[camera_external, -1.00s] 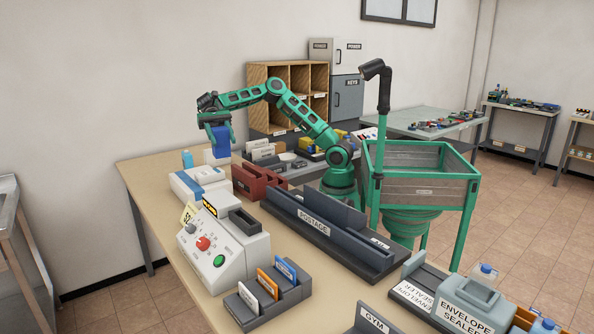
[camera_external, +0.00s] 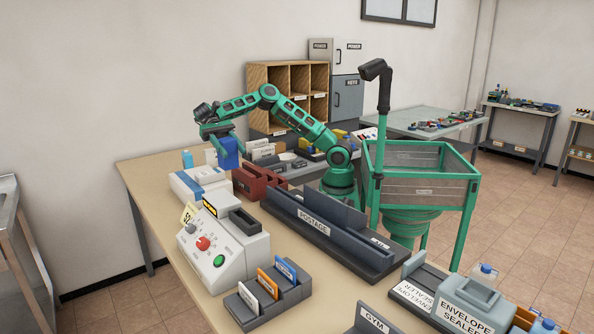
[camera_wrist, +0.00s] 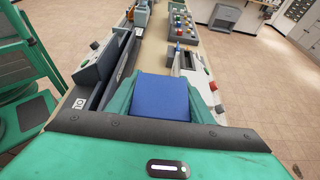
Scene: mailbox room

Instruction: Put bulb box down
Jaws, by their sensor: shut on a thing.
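The bulb box, which I take to be the blue box (camera_external: 228,153), is held in my gripper (camera_external: 222,141) above the far left part of the table in the external view. My gripper is shut on it. In the wrist view the blue box (camera_wrist: 160,97) sits between the two green fingers, its flat blue face toward the camera. In the external view the box hangs behind the white machine and left of the dark red holder. It seems to be above the tabletop, but I cannot tell the exact gap.
A control box with coloured buttons (camera_external: 222,250) and a grey postage rack (camera_external: 320,222) stand nearer. A blue bottle (camera_external: 187,160) is at the back edge.

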